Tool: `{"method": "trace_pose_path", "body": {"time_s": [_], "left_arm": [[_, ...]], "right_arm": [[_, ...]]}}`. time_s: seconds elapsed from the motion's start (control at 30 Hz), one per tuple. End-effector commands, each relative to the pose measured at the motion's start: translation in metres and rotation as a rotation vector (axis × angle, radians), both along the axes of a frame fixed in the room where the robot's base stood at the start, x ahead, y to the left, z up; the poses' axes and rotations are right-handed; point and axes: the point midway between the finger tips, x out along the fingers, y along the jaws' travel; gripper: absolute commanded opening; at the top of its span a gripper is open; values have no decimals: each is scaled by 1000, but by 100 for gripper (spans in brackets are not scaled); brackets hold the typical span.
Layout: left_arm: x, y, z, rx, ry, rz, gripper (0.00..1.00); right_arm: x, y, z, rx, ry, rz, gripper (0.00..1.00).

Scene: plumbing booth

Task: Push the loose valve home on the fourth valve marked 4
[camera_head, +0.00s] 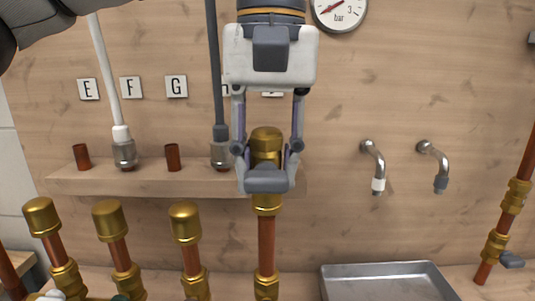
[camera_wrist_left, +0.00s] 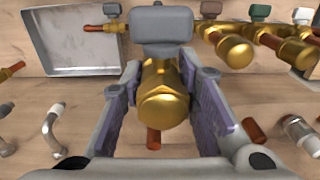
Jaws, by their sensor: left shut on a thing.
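The loose valve (camera_head: 266,143) is a brass body with a hexagonal part, and it also shows in the left wrist view (camera_wrist_left: 163,95). A grey block (camera_head: 268,181) on its near side looks like its handle. My left gripper (camera_head: 267,155) comes from above and is shut on the valve, one finger on each side. The valve stands upright, in line with the fourth copper pipe (camera_head: 267,242). Its lower brass end meets the pipe top; how deep it sits I cannot tell. A mark 4 is not visible. My right gripper is not in view.
Several brass-capped pipes (camera_head: 185,224) stand to the left. Behind is a wooden shelf (camera_head: 150,182) with copper stubs and hanging hoses. A metal tray (camera_head: 385,267) lies to the right, below two wall spouts (camera_head: 376,165). A pipe with brass fittings (camera_head: 514,195) stands far right.

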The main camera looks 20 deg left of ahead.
Motion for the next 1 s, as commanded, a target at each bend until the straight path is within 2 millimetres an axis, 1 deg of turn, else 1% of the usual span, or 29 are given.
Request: {"method": "trace_pose_path", "body": {"time_s": [0.4, 1.0], "left_arm": [[0, 0, 0, -1, -1, 0, 0], [0, 0, -15, -1, -1, 2, 0]], "right_arm": [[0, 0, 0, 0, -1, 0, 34], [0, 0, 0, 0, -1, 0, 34]]}}
